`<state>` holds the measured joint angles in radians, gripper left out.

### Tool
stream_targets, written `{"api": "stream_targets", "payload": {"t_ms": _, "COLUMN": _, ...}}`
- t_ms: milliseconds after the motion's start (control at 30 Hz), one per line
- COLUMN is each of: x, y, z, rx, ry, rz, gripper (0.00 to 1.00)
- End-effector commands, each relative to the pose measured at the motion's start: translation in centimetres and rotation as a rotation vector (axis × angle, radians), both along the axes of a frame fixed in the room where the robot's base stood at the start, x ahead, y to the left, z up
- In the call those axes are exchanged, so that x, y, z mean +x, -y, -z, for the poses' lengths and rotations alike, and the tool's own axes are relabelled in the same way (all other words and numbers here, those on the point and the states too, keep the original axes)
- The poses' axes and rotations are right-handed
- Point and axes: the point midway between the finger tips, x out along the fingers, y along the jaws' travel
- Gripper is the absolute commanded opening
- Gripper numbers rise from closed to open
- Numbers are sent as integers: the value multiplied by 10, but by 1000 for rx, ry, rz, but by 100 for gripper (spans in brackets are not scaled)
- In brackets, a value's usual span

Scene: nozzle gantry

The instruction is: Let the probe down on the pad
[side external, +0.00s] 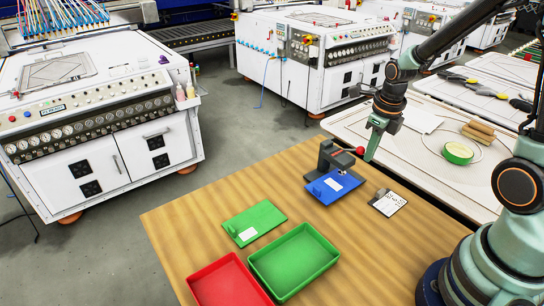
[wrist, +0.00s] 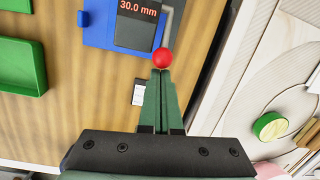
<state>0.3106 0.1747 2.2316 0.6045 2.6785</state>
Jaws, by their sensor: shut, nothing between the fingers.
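A dark grey gauge stand (side external: 331,158) stands at the back of the blue plate (side external: 347,183); I cannot clearly make out its probe tip or whether it touches anything. Its lever ends in a red ball (side external: 360,150). In the wrist view the gauge head (wrist: 136,28) reads 30.0 mm, with the blue plate (wrist: 95,25) around it and the red ball (wrist: 162,58) at the end of a grey lever. My gripper (side external: 370,157) is shut and empty, its tips right beside the ball; in the wrist view the tips (wrist: 162,73) are just below it. Contact is unclear.
A green plate (side external: 264,218) with a white label, a green tray (side external: 324,270) and a red tray (side external: 212,298) lie on the wooden table (side external: 185,228). A small white-and-dark card (side external: 389,204) lies right of the blue plate. Bare table surrounds these.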

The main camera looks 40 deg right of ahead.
Motion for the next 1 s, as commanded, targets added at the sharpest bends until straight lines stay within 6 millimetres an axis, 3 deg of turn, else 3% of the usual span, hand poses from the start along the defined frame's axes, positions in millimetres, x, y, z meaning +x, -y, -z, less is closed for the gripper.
{"api": "stream_targets", "payload": {"t_ms": 1000, "x": 11, "y": 0, "z": -15, "rx": 39, "ry": -121, "rz": -4, "gripper": 0}}
